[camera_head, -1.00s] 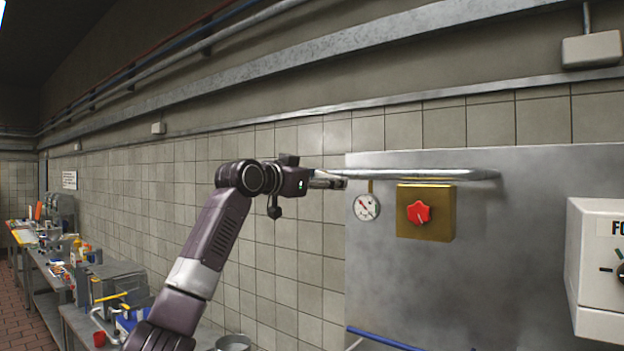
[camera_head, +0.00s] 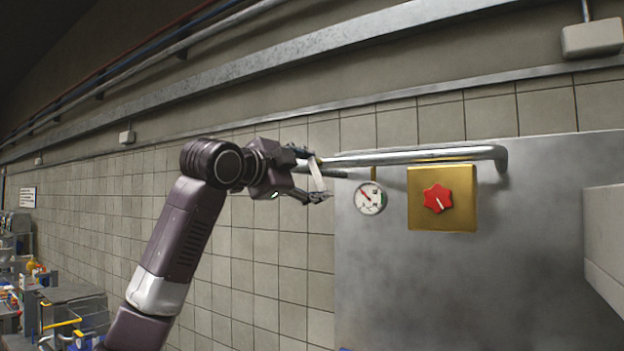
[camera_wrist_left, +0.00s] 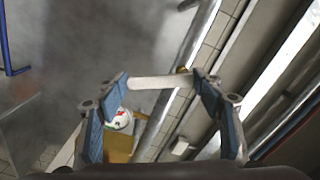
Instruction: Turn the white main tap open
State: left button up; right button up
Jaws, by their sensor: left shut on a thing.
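The white main tap (camera_head: 316,175) shows as a short pale handle at the left end of the metal pipe (camera_head: 410,157) on the wall. My left gripper (camera_head: 323,179) is at this handle, with its fingers on either side of it. In the left wrist view the white handle (camera_wrist_left: 160,82) spans between the two blue-padded fingertips, and the left gripper (camera_wrist_left: 160,84) is shut on it across its length. The handle's mount is mostly hidden. My right gripper is not in view.
A brass plate with a red knob (camera_head: 437,198) and a round gauge (camera_head: 370,198) sit on the steel panel (camera_head: 480,290) just below the pipe. A pale box (camera_head: 604,235) juts in at the right. A cluttered bench (camera_head: 70,310) stands at lower left.

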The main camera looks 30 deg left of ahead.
pick_arm(q)
jog(key=shift+a+f+m+p, duration=0.15)
jog(key=shift+m+p, duration=0.35)
jog(key=shift+m, duration=0.25)
jog(key=shift+a+m+p, duration=0.15)
jog(key=shift+m+p, duration=0.35)
jog(key=shift+m, duration=0.25)
jog(key=o, duration=1.6)
jog(key=shift+o, duration=0.5)
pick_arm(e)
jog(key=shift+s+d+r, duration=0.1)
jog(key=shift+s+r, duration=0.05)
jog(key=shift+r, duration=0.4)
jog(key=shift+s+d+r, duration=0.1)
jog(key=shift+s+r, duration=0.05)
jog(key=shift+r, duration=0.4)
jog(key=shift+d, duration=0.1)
pick_arm(q)
jog(key=s, duration=1.2)
jog(key=shift+a, duration=0.45)
